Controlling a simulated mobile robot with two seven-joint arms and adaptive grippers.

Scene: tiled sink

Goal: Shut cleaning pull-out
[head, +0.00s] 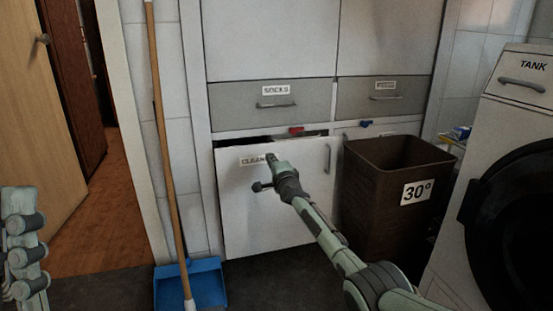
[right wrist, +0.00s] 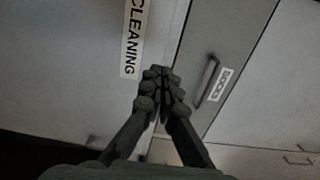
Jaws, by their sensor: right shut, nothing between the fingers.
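The cleaning pull-out (head: 245,215) is a white front below the grey SOCKS drawer, with a CLEANING label near its top. It stands somewhat out from the cabinet, and a dark gap shows above its top edge. Its vertical handle (head: 327,158) is at the upper right. My right gripper (head: 265,172) is in front of the panel's upper part, covering the end of the label. In the right wrist view the label (right wrist: 134,38) is beside my shut, empty fingers (right wrist: 160,80). Whether the fingertips touch the panel I cannot tell.
A brown laundry basket (head: 385,205) marked 30° stands right of the pull-out. A broom (head: 168,120) and blue dustpan (head: 190,285) stand at the left. The SOCKS drawer (head: 235,100) above looks shut. A red object (head: 296,130) lies near the gap. A white machine (head: 515,130) is far right.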

